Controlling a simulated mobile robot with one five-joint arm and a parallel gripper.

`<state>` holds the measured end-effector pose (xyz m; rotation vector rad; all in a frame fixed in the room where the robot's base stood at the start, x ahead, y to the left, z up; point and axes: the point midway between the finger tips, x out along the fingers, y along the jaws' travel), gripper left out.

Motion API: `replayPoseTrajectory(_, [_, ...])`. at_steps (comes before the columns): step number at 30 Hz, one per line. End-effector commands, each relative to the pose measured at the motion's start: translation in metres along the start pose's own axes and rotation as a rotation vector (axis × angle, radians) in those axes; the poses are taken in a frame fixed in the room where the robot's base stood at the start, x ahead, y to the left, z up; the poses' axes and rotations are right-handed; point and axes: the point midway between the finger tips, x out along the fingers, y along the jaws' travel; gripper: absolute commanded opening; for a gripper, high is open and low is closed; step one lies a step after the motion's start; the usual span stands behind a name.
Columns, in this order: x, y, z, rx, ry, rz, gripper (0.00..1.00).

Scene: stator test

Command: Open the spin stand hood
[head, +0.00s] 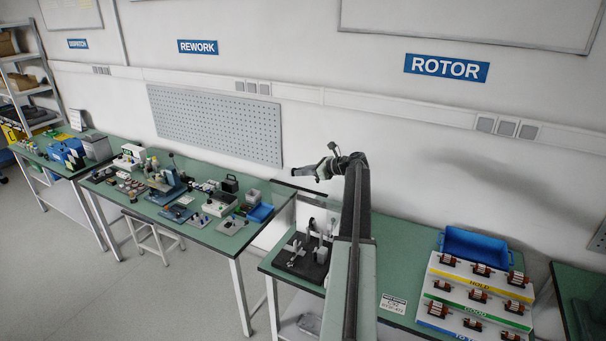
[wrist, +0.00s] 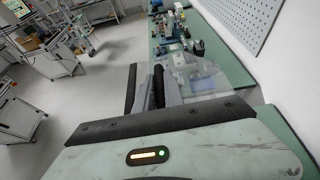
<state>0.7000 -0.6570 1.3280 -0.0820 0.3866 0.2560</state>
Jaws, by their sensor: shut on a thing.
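The spin stand (head: 302,262) is a dark base with light upright parts, on the green bench left of my arm in the head view. Its hood is clear and hard to make out; clear panels with a dark edge show above and behind the stand, under my gripper (head: 308,170). The clear hood (wrist: 215,80) also shows in the wrist view, just right of my gripper's dark fingers (wrist: 156,88). My gripper is shut on part of the hood, high above the stand base. The exact contact and the hood's hinge are not clear.
A blue tray (head: 474,246) and a stepped rack (head: 440,285) with rotors stand right of my arm. The rework bench (head: 215,238) at left is crowded with tools and fixtures. A pegboard (head: 215,122) hangs on the wall behind.

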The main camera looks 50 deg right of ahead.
Motion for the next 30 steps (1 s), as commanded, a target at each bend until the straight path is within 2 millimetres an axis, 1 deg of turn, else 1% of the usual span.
replayPoseTrajectory(10, [-0.011,-0.006,-0.004,0.003,-0.001,-0.01,0.0])
replayPoseTrajectory(11, [-0.011,-0.006,-0.004,0.003,0.0,-0.011,0.15])
replayPoseTrajectory(12, [-0.012,-0.007,-0.005,0.003,0.0,-0.012,0.27])
replayPoseTrajectory(13, [-0.013,-0.007,-0.005,0.004,0.0,-0.013,0.34])
replayPoseTrajectory(25, [-0.015,-0.008,-0.005,0.005,0.001,-0.015,0.34])
replayPoseTrajectory(28, [-0.022,-0.008,-0.004,0.005,0.001,-0.016,0.34])
replayPoseTrajectory(30, [-0.032,-0.007,-0.003,0.006,0.001,-0.017,0.34])
